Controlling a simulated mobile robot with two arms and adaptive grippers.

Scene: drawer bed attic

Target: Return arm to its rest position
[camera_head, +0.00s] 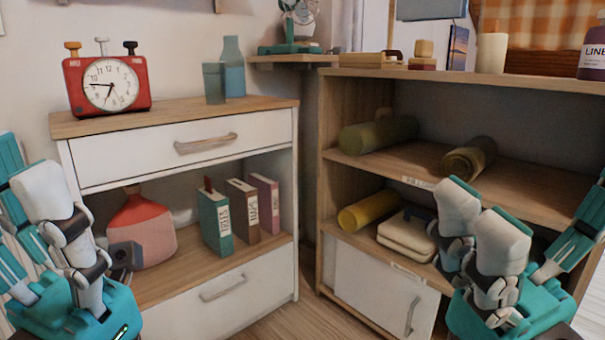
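My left gripper (24,200) is at the left edge, in front of the left cabinet (62,165). Its fingers are spread apart with nothing seen between them, and part of it is cut off by the frame. My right gripper (540,215) is at the lower right, in front of the shelf unit (330,200). Its pale-tipped fingers stand apart from the teal finger on the right, and it looks open and empty. Both grippers point upward and hide parts of the furniture behind them.
A red alarm clock (106,86) and a blue bottle (233,68) stand on the left cabinet. Its top drawer (150,155) and bottom drawer (200,310) look shut. Books (215,222) and rolled items (378,135) fill shelves. Free floor (305,322) shows between the units.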

